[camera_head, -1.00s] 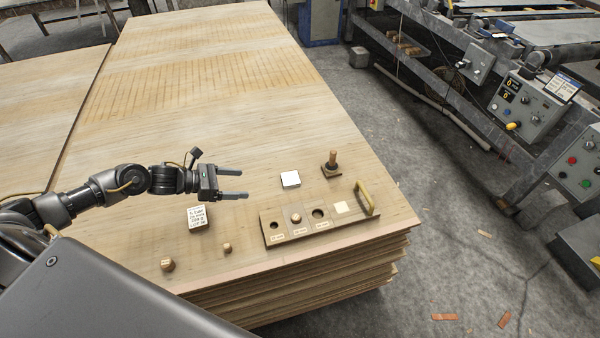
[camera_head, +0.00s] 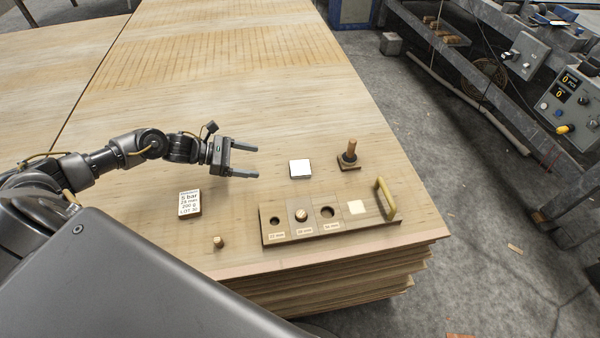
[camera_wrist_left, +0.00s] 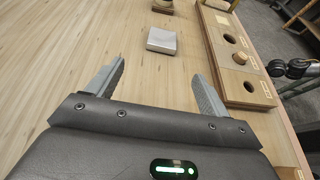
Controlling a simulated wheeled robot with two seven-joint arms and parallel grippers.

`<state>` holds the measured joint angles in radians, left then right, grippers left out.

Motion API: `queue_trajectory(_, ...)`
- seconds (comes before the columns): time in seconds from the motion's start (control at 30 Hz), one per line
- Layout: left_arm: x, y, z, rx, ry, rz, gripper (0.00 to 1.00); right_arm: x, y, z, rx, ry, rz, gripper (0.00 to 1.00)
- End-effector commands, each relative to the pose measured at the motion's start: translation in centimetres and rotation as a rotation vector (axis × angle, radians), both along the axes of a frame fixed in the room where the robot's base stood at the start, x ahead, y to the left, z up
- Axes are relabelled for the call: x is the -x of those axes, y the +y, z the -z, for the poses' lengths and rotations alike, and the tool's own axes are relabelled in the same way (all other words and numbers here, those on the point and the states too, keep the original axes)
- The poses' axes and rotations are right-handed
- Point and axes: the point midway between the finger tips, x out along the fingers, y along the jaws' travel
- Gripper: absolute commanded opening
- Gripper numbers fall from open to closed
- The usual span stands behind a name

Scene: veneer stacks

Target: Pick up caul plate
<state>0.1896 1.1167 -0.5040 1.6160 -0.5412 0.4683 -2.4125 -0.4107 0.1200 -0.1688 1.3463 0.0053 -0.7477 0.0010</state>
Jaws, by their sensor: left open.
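The caul plate appears to be the small square plate (camera_head: 300,169) with a bright top and darker sides, lying flat on the veneer stack. In the left wrist view the same plate (camera_wrist_left: 161,40) looks grey and metallic, ahead of the gap between the fingers. My left gripper (camera_head: 255,161) is open and empty, just left of the plate and apart from it, its fingers pointing right towards it. Both fingers of the left gripper (camera_wrist_left: 158,72) show in the wrist view. My right gripper is not seen.
In front of the plate lies a board (camera_head: 285,238) with holes, a plug and a yellow handle (camera_head: 385,198). A block with an upright wooden peg (camera_head: 350,150) stands right of it. A labelled block (camera_head: 189,204) and small wooden plug (camera_head: 219,243) lie nearer me. The stack behind is clear.

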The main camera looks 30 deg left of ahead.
Motion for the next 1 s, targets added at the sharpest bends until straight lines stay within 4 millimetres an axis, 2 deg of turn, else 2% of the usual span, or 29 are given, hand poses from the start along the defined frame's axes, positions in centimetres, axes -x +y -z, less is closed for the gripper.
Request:
queue_trajectory(0.17,-0.2,-0.3,0.1,0.002,-0.001,-0.001,0.80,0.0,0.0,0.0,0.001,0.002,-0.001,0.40)
queue_trajectory(0.5,-2.5,-3.8,1.9,0.003,0.001,-0.003,0.80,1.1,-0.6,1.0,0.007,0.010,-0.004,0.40)
queue_trajectory(0.77,-2.8,-4.4,2.3,0.000,0.001,-0.004,0.80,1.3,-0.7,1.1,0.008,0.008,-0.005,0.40)
queue_trajectory(1.0,-4.2,-7.1,3.6,0.003,0.001,-0.004,0.80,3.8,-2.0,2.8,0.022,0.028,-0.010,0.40)
